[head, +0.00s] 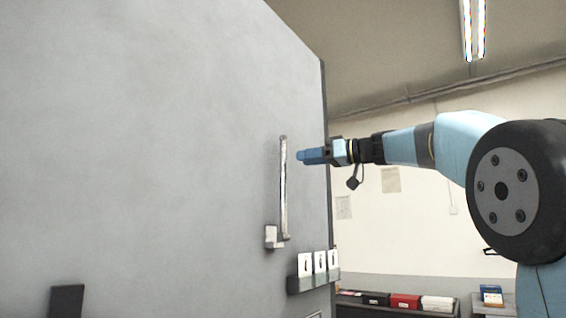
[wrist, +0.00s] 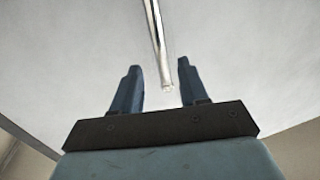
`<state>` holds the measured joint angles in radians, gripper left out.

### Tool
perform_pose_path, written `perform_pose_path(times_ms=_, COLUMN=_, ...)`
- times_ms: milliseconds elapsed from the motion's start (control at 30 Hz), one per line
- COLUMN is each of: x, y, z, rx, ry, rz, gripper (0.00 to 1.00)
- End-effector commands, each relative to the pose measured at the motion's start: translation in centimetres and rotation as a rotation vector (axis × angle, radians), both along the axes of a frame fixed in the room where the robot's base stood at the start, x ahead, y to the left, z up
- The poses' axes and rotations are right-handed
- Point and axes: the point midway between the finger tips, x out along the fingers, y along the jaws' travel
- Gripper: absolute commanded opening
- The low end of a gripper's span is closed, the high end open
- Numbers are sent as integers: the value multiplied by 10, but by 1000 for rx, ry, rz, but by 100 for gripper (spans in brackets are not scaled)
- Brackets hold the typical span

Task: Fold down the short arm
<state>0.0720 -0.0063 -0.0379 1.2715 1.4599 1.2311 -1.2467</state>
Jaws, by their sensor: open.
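The short arm (head: 284,190) is a slim metallic bar standing upright against a large grey panel. Its lower end meets a small pale bracket (head: 272,237). My gripper (head: 299,156) is just right of the bar's upper part in the head view, and the gap in depth is hard to judge there. In the wrist view the short arm (wrist: 157,45) runs down from the top edge and its end lies between the fingertips of my gripper (wrist: 159,66). The two blue fingers are apart, with nothing gripped between them.
Below the bar, a dark holder (head: 314,283) with several white tags (head: 305,265) sticks out from the panel (head: 150,130). A dark block (head: 67,301) is at the lower left. A low shelf (head: 390,311) with boxes stands behind at the right. The panel face around the bar is bare.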

Motion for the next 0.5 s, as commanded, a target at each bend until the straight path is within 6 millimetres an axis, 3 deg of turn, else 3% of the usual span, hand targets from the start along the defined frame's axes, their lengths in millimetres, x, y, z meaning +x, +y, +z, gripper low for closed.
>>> perform_pose_path(times_ms=300, x=24, y=49, z=0, rx=-1, ry=0, rz=1, gripper=43)
perform_pose_path(times_ms=500, x=33, y=67, z=0, rx=-1, ry=0, rz=1, gripper=43)
